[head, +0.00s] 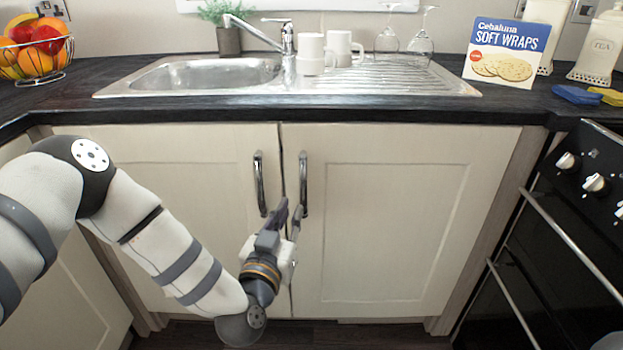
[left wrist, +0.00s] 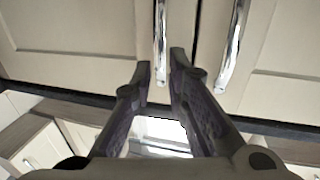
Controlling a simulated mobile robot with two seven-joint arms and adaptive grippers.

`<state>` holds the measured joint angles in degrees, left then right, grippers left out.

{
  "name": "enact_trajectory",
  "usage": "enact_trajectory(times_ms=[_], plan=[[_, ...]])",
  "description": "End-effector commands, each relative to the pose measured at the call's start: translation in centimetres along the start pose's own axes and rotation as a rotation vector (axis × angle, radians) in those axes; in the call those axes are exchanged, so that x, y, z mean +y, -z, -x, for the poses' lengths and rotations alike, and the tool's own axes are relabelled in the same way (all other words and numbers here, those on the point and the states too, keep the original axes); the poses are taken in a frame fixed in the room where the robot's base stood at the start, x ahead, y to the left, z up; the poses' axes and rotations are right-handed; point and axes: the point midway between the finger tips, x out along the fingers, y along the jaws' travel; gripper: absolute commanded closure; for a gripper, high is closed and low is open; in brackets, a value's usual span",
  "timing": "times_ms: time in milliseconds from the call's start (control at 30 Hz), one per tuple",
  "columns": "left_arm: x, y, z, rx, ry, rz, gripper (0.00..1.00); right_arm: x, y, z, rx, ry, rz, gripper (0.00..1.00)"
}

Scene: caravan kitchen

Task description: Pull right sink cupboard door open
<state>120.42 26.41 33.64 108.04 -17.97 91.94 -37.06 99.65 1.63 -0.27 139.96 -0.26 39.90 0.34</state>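The right sink cupboard door (head: 395,235) is shut, cream, with a vertical chrome handle (head: 303,184) near its left edge. The left door (head: 190,190) is also shut, with its own handle (head: 260,184). My left gripper (head: 288,212) is in front of the door gap, just left of the right handle's lower end. In the left wrist view its fingers (left wrist: 160,72) are apart. Contact cannot be told. My right gripper is not in view.
A dark worktop (head: 300,110) overhangs the doors, with a steel sink (head: 210,75), mugs, glasses and a soft wraps box (head: 508,52) on it. A black oven (head: 560,240) with bar handles stands at right. The space before the right door looks clear.

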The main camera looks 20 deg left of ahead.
Motion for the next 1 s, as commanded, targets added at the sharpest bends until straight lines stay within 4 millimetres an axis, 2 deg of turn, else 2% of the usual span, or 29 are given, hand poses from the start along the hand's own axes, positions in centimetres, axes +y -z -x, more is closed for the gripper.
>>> enact_trajectory(times_ms=[200, 400, 533, 767, 833, 1000], plan=[[-0.1, -0.2, -5.6, 0.000, 0.004, 0.000, 0.85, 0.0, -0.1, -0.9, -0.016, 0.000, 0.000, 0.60], [0.0, -0.3, -9.3, -0.003, 0.001, 0.000, 0.85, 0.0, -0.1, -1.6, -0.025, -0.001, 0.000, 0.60], [0.0, -0.2, -10.2, -0.003, -0.001, 0.001, 0.85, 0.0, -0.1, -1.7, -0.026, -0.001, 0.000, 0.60], [0.0, -0.1, -10.4, -0.003, -0.001, 0.001, 0.85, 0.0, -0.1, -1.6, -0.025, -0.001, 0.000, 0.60], [0.0, -0.1, -10.4, -0.003, -0.001, 0.001, 0.99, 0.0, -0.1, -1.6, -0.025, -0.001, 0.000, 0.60], [0.0, -0.1, -10.3, -0.003, -0.001, 0.001, 1.00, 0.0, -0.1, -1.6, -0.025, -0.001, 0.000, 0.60]])
